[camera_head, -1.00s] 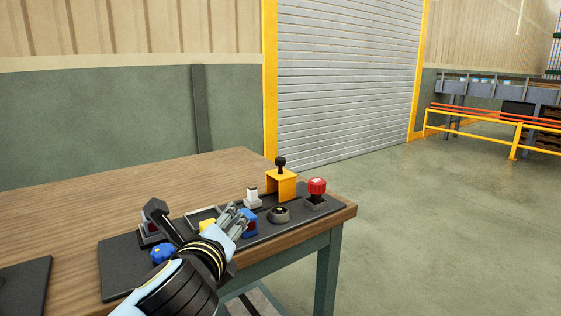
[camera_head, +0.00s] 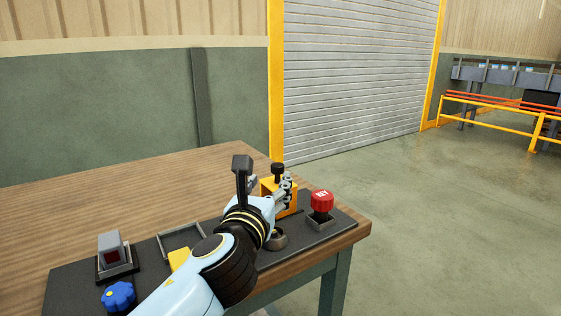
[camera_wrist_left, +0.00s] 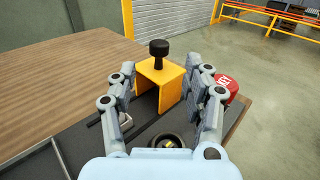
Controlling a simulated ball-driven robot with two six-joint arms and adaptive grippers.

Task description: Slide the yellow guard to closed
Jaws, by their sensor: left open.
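The yellow guard (camera_head: 266,187), a small box-like cover with a black knob (camera_head: 278,168) on top, stands on the black panel on the table, partly hidden by my left gripper in the head view. In the left wrist view the guard (camera_wrist_left: 172,80) shows its open underside towards me. My left gripper (camera_head: 284,190) is open, its fingers on either side of the guard in the wrist view (camera_wrist_left: 162,88). I cannot tell whether a finger touches it. My right gripper is not in view.
A red button (camera_head: 321,202) stands close right of the guard. A round black dial (camera_head: 276,240) sits in front of it. A grey rocker switch (camera_head: 112,250), a blue knob (camera_head: 118,295) and a yellow piece (camera_head: 179,259) are further left. The wooden table (camera_head: 120,205) behind is clear.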

